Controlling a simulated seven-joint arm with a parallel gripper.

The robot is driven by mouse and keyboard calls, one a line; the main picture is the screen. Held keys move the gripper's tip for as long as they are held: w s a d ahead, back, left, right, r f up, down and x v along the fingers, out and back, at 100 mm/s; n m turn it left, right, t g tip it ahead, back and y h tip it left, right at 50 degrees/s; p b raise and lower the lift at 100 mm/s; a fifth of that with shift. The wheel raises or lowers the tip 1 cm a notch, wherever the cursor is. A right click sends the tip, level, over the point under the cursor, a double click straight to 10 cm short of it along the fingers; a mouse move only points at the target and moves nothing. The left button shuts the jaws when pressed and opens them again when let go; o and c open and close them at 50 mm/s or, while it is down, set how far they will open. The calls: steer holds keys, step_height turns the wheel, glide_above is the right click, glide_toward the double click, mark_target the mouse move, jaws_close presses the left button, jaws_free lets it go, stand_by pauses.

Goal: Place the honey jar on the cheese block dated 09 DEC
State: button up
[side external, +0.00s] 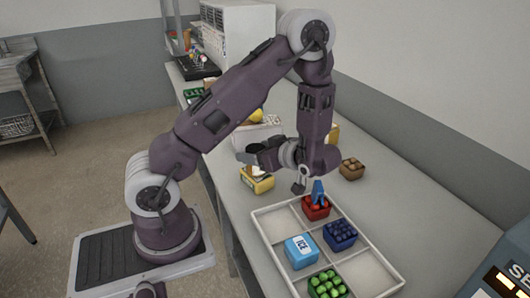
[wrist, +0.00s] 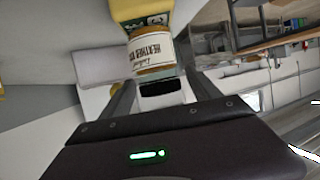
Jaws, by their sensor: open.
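My gripper (side external: 250,154) is open and points left over the bench in the side view. In the wrist view its fingers (wrist: 162,80) reach toward the honey jar (wrist: 153,50), which has a cream label reading "HEATHER". The jar appears upside down there, its base against a yellow cheese block (wrist: 128,9) with a green printed strip. The strip's date is not fully readable. The jar seems to stand on that block, just ahead of the fingertips. In the side view a yellow block (side external: 262,185) lies below the gripper; the jar is mostly hidden.
A white divided tray (side external: 262,212) at the front holds a red punnet (side external: 316,209), blueberries (side external: 341,235), an ice pack (side external: 300,250) and a green punnet (side external: 328,286). A brown carton (side external: 351,168) stands to the right. Another yellow item (side external: 333,133) is behind my arm.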

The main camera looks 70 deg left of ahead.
steer(key=v, duration=0.8)
steer(key=w+d+r+m+t+h, duration=0.2)
steer(key=w+d+r+t+h, duration=0.15)
steer(key=w+r+t, duration=0.35)
steer(key=w+d+r+m+t+h, duration=0.2)
steer(key=w+d+t+h, duration=0.15)
steer(key=w, duration=0.55)
steer(key=d+r+m+t+h, duration=0.4)
steer(key=d+r+m, duration=0.1)
steer(key=d+r, duration=0.3)
steer(key=s+d+r+m+g+h, duration=0.1)
steer(key=s+d+m+h, duration=0.3)
steer(key=s, duration=0.3)
steer(key=s+d+r+m+h, duration=0.1)
steer(key=s+d+r+m, duration=0.1)
steer(key=s+d+m, duration=0.45)
steer(key=s+a+f+m+g+y, duration=0.1)
steer(key=s+a+f+g, duration=0.1)
steer(key=s, duration=0.6)
steer(key=s+a+f+m+g+y, duration=0.1)
steer(key=s+a+f+y, duration=0.1)
steer(key=s+a+f, duration=0.2)
steer(key=s+a, duration=0.3)
steer(key=s, duration=0.1)
steer(key=shift+f+g, duration=0.35)
steer(key=shift+s, duration=0.1)
